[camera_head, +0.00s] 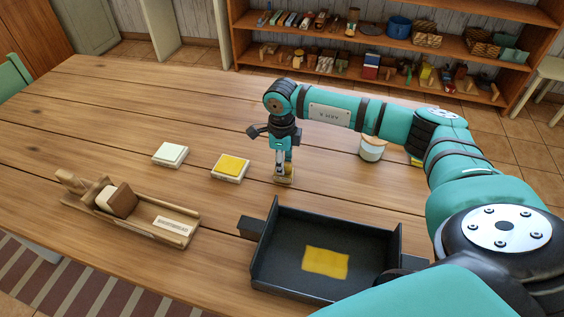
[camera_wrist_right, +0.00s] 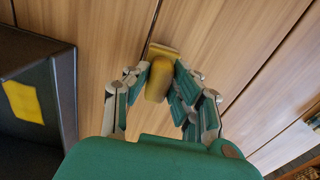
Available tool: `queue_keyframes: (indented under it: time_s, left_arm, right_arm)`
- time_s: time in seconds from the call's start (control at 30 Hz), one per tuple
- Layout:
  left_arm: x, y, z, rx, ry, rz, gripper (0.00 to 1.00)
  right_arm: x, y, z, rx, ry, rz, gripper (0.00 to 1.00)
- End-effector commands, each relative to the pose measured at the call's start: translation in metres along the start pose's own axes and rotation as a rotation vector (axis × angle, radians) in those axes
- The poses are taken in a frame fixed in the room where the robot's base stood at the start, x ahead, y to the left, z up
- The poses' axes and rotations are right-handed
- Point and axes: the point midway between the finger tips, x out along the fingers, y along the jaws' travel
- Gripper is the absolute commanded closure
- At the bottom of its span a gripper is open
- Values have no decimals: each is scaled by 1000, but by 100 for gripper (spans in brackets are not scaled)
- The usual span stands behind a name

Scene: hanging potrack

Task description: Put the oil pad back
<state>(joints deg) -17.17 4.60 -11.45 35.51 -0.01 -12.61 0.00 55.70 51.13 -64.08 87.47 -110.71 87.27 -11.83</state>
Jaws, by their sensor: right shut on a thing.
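My right gripper (camera_head: 283,168) points down over the middle of the table, behind the black tray. It is shut on a small tan-yellow piece (camera_head: 284,179) with a rounded grip and flat base, which looks like the oil pad; it also shows between the fingers in the right wrist view (camera_wrist_right: 160,78). I cannot tell whether its base touches the table. A yellow pad on a light block (camera_head: 231,167) lies left of the gripper, and a pale pad on a similar block (camera_head: 170,154) lies further left. My left gripper is not in view.
The black tray (camera_head: 258,262) with a yellow patch (camera_head: 326,262) on its floor stands at the front. A wooden holder (camera_head: 150,224) with a brown block is at left. A lidded jar (camera_head: 371,149) stands behind my right arm. The back left table is clear.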

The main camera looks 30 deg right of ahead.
Motion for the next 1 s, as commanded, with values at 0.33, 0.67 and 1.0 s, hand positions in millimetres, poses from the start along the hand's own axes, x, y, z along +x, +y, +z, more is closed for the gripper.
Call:
queue_keyframes:
  time_s: [0.33, 0.67, 1.0]
  left_arm:
    - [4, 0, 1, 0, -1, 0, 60]
    - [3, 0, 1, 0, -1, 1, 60]
    - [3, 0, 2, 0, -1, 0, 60]
  right_arm:
    - [5, 0, 0, 0, 0, 0, 100]
    - [4, 0, 0, 0, 0, 0, 50]
    - [-16, -1, 1, 0, -3, -3, 50]
